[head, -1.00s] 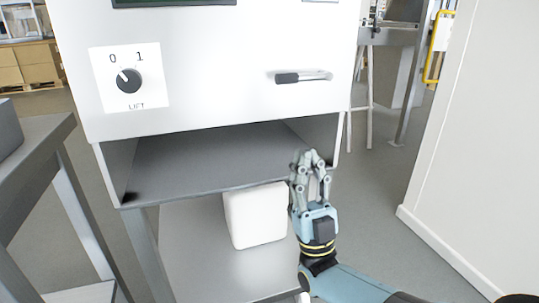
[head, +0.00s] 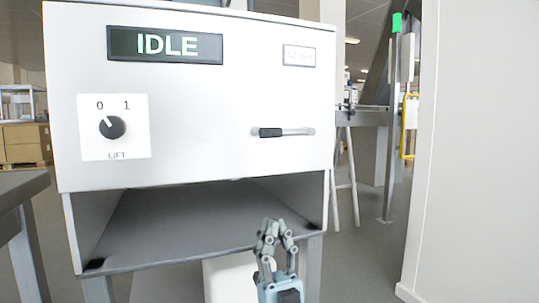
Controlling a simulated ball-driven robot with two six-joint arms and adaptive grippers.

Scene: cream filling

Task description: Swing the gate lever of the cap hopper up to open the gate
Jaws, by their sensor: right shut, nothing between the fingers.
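The white machine (head: 200,95), which I take to be the cap hopper, faces me. Its lever (head: 284,132) lies about level on the right part of the front panel, with a black grip at the left and a silver bar to the right. My right gripper (head: 273,226) points up, shut and empty, in front of the open bay below the panel. It is well below the lever in the picture and apart from it. My left gripper is not in view.
A display (head: 165,45) reads IDLE. A black LIFT knob (head: 112,127) points toward 0. A white block (head: 230,279) stands low behind my right gripper. A grey table (head: 22,188) is at the left, a pale wall (head: 475,150) at the right.

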